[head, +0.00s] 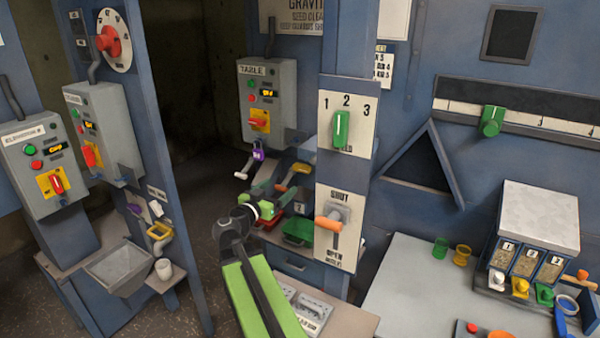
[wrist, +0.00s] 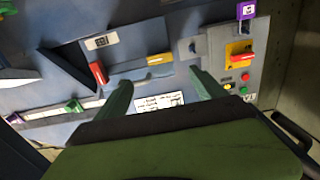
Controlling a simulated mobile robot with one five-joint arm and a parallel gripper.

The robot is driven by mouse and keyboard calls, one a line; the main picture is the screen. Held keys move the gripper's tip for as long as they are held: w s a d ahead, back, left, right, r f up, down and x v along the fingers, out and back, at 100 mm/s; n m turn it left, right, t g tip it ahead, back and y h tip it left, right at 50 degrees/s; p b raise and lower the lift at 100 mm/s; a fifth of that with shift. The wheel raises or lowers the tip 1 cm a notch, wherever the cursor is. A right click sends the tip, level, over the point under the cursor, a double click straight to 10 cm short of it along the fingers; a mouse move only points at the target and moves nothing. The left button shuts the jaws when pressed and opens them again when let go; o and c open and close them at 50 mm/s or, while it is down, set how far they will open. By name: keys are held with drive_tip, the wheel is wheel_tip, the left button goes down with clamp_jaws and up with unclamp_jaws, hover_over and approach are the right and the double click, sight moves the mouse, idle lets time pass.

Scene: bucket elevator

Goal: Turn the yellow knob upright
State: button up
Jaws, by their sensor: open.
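A small yellow knob (head: 519,287) sits on the front of the three-bin unit (head: 541,215) at the right in the head view, below bin 2. It stands between a white knob (head: 497,279) and a green knob (head: 544,294). Its exact angle is too small to tell. My gripper (head: 265,205) is near the middle of the head view, far left of the yellow knob. In the wrist view my gripper (wrist: 160,77) has its two green fingers apart, with nothing between them. I cannot pick out the bin unit in the wrist view.
The grey worktop (head: 430,290) has a green cup (head: 440,248) and a yellow cup (head: 462,255) left of the bins. A post with a green 1-2-3 knob (head: 341,130) and orange-handled lever (head: 328,223) stands between my gripper and the worktop.

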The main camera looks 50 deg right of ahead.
sight(300, 169)
drive_tip(key=x, duration=1.4)
drive_tip(key=c, duration=1.4)
drive_tip(key=shift+o, duration=0.2)
